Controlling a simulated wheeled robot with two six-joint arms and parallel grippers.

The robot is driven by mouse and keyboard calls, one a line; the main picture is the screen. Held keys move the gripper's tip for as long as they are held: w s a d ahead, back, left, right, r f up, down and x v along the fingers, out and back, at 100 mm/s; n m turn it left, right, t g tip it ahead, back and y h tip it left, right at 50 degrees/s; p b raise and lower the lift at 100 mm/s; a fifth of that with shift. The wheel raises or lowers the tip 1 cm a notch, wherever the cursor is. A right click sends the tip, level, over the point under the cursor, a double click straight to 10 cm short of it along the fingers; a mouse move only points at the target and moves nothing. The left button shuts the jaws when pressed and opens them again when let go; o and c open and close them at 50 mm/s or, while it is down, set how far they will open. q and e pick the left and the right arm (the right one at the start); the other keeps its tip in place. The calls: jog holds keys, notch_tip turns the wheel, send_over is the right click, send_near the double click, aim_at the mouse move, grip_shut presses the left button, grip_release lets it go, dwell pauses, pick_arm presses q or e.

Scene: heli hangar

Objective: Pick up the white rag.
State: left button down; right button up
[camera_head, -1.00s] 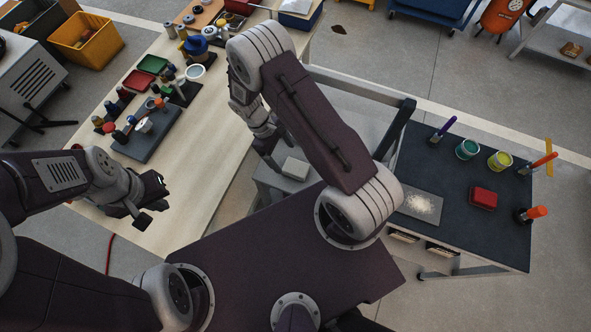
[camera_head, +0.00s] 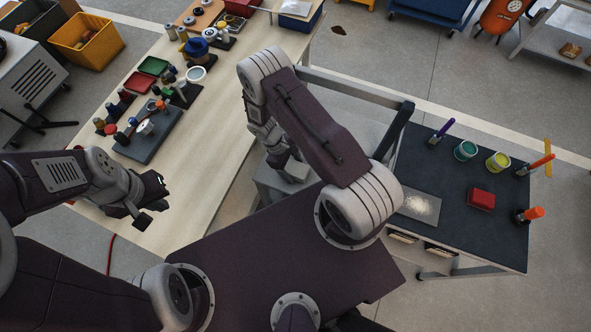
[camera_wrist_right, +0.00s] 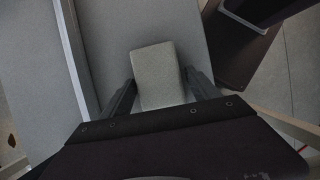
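The white rag (camera_wrist_right: 155,66) is a pale, folded rectangular pad lying on a grey surface (camera_wrist_right: 104,50). In the head view, the rag (camera_head: 297,172) shows only partly beside my right gripper (camera_head: 282,158). In the right wrist view, the fingers of my right gripper (camera_wrist_right: 160,88) are apart, one on each side of the rag's near part. I cannot tell whether they touch it. My left gripper (camera_head: 150,203) is open and empty, over the near end of the long pale workbench (camera_head: 213,130).
A dark-topped table (camera_head: 455,200) at the right holds a red block (camera_head: 481,198), paint cans, tools and a tray of white powder (camera_head: 419,206). The workbench carries several jars, trays and a dark rack (camera_head: 148,135). A grey frame rail (camera_head: 352,87) runs behind my right arm.

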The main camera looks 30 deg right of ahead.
aim_at(298, 172)
jog(key=c, duration=0.9)
jog(key=shift+w+r, duration=0.1)
jog(key=shift+r, duration=0.25)
jog(key=r, duration=0.2)
jog(key=s+r, duration=0.1)
jog(key=r, duration=0.1)
jog(key=shift+a, duration=0.1)
jog(key=s+a+r, duration=0.1)
jog(key=s+r, duration=0.1)
jog(key=s, duration=0.1)
jog(key=s+a+r, duration=0.1)
jog(key=s+r, duration=0.1)
jog(key=s, duration=0.2)
jog(key=s+a+r, duration=0.1)
jog(key=s+r, duration=0.1)
jog(key=s, duration=0.1)
jog(key=shift+s+r+b, duration=0.15)
jog(key=shift+s+b, duration=0.05)
jog(key=shift+b, duration=0.2)
jog(key=o, duration=0.5)
jog(key=c, duration=0.4)
